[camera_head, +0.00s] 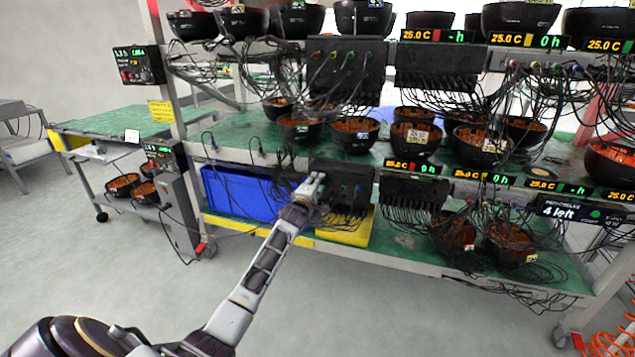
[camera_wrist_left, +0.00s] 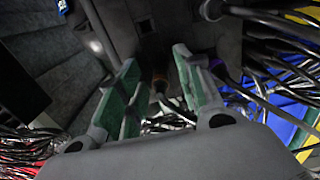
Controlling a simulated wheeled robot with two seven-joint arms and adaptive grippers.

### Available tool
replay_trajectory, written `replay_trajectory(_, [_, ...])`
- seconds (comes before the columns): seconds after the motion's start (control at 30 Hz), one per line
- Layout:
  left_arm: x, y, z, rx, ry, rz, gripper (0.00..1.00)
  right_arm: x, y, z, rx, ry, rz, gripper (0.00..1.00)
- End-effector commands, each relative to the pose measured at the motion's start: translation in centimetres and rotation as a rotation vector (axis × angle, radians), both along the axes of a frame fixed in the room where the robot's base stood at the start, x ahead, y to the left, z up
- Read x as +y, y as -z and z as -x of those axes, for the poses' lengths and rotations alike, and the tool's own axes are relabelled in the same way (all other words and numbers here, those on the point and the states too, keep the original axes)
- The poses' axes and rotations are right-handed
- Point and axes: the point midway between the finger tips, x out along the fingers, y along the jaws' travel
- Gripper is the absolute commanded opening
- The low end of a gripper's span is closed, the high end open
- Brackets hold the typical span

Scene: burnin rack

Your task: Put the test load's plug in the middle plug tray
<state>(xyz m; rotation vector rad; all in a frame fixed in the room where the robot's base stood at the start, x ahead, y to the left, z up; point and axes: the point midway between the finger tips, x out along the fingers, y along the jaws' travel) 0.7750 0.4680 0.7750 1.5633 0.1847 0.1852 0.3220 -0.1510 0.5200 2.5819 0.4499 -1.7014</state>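My left gripper (camera_head: 315,182) reaches the lower shelf, in front of a black box (camera_head: 349,172) with coloured sockets and cables. In the left wrist view my left gripper (camera_wrist_left: 156,62) has its two green-padded fingers apart. I cannot tell which plug belongs to the test load, or which part is the middle plug tray. My right gripper is not in view.
Loose cables hang around the boxes. Black bowls (camera_head: 355,134) stand on the green shelf. The floor (camera_head: 400,310) in front of the rack is clear.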

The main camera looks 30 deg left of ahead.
Motion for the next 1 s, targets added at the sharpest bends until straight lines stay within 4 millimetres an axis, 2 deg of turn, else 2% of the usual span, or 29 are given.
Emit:
replay_trajectory(0.33, [0.02,0.03,0.01,0.000,-0.001,0.000,0.36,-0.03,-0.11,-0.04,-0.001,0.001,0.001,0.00])
replay_trajectory(0.6, [0.02,0.03,0.01,0.000,-0.001,0.000,0.01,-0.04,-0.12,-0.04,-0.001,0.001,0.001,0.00])
replay_trajectory(1.0, [-0.01,0.00,0.08,0.000,0.000,0.001,0.00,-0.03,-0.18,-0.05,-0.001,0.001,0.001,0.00])
